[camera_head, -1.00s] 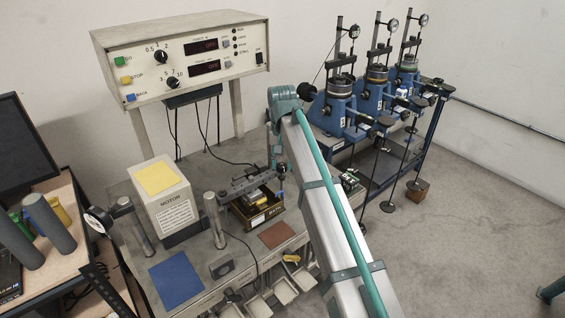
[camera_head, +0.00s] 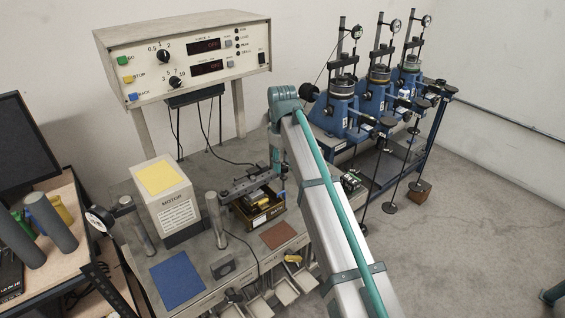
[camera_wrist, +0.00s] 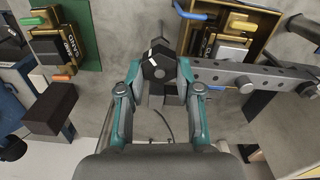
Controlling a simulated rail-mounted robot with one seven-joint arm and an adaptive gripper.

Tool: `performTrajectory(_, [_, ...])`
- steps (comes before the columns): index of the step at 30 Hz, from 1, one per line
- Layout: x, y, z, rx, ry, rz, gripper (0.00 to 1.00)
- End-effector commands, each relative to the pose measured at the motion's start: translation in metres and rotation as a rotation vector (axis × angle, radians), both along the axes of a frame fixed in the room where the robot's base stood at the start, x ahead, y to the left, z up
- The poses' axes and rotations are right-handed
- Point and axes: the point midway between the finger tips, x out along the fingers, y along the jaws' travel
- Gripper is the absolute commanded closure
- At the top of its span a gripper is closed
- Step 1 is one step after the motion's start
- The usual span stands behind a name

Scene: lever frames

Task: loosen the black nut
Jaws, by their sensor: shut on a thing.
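The black nut (camera_wrist: 158,66) is hexagonal with small white marks and sits at the end of a dark perforated bar (camera_wrist: 262,76) in the wrist view. My gripper (camera_wrist: 159,74) is shut on the nut, one teal-and-grey finger on each side of it. In the head view the bar (camera_head: 246,181) lies over an open box on the bench, below my arm. My arm and its small size there make the nut hard to make out.
The brass-coloured open box (camera_head: 258,214) holds a small device. A grey MOTOR box (camera_head: 170,212) and metal posts (camera_head: 216,220) stand left of it. A blue mat (camera_head: 178,279) and a brown mat (camera_head: 279,235) lie in front. Blue lever frames (camera_head: 345,113) stand behind at right.

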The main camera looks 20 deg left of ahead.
Motion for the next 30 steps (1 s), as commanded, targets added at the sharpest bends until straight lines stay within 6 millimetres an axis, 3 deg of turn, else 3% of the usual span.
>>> performTrajectory(9, [0.0000,0.0009,0.0008,0.000,-0.002,0.114,1.00])
performTrajectory(24, [-0.0001,0.0010,0.0009,0.001,-0.003,0.133,1.00])
performTrajectory(25, [-0.0001,0.0010,0.0009,0.001,-0.003,0.133,0.63])
performTrajectory(29, [-0.0003,0.0009,0.0007,0.002,-0.002,0.132,0.41])
performTrajectory(30, [-0.0004,0.0008,0.0006,0.001,-0.001,0.132,0.41])
